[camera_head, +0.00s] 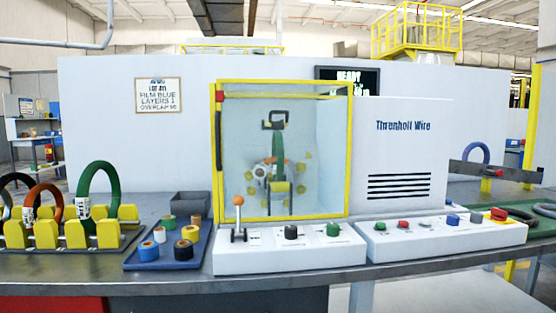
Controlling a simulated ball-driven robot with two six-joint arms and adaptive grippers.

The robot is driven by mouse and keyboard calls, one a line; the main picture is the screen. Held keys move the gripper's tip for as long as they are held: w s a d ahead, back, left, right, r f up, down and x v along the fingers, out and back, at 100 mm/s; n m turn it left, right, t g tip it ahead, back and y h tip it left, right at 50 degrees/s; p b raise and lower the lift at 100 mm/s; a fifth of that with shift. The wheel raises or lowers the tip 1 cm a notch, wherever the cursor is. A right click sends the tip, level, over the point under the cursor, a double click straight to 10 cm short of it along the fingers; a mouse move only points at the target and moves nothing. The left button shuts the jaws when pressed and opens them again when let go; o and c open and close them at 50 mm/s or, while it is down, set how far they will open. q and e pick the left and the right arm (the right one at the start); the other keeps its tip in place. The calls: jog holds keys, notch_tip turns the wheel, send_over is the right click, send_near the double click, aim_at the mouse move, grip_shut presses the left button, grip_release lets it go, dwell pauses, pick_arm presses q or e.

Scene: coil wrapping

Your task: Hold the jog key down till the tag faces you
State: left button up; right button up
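A green coil (278,150) stands edge-on inside the yellow-framed wrapping cabinet (283,218), among rollers and yellow parts. I cannot make out a tag on it. In front, a white control box (270,262) carries an orange-topped lever (238,216), a black knob (291,232) and a green button (333,230). The key labels are too small to read, so I cannot tell which is jog. Neither gripper is in view.
A rack (75,238) at left holds black, orange and green coils, with white tags on the orange and green ones. A blue tray (170,262) holds several tape rolls; a grey bin (190,203) stands behind. A red stop button (498,213) is at right. A screen (348,76) partly reads READY.

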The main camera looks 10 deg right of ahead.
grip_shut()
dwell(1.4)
